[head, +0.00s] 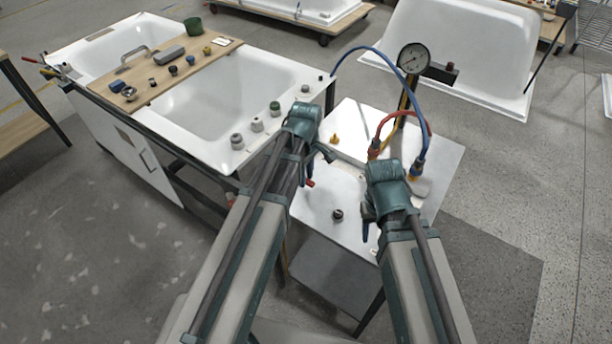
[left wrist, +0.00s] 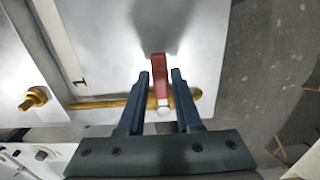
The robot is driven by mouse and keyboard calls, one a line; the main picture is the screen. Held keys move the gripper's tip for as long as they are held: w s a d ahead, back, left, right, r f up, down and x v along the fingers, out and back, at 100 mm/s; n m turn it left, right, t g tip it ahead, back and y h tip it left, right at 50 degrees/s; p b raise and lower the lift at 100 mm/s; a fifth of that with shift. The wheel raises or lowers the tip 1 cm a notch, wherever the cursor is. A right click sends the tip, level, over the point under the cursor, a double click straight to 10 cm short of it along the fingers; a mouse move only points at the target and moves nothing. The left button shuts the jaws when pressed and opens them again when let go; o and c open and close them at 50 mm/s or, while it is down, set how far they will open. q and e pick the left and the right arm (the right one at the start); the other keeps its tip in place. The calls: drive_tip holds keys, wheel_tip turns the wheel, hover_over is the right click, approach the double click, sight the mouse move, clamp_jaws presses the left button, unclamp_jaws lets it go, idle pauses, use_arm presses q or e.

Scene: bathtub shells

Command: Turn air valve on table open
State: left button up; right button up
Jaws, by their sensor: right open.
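The air valve shows in the left wrist view as a red lever handle (left wrist: 159,76) beside a brass pipe (left wrist: 110,102) along the white table's edge. My left gripper (left wrist: 160,78) is open with the handle between its two fingers and a gap on each side. In the head view a bit of the red handle (head: 310,183) shows below my left gripper (head: 317,168), whose wrist hides most of the valve. My right gripper (head: 368,214) is over the white table (head: 447,163); it is open and I see nothing in it.
A pressure gauge (head: 413,58) stands on a post at the table's back, with a blue hose (head: 388,62) and red hose (head: 404,114). A brass fitting (head: 335,139) and a dark knob (head: 338,215) are on the table. A bathtub (head: 215,108) stands to the left.

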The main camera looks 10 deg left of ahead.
use_arm(q)
clamp_jaws()
idle(1.1)
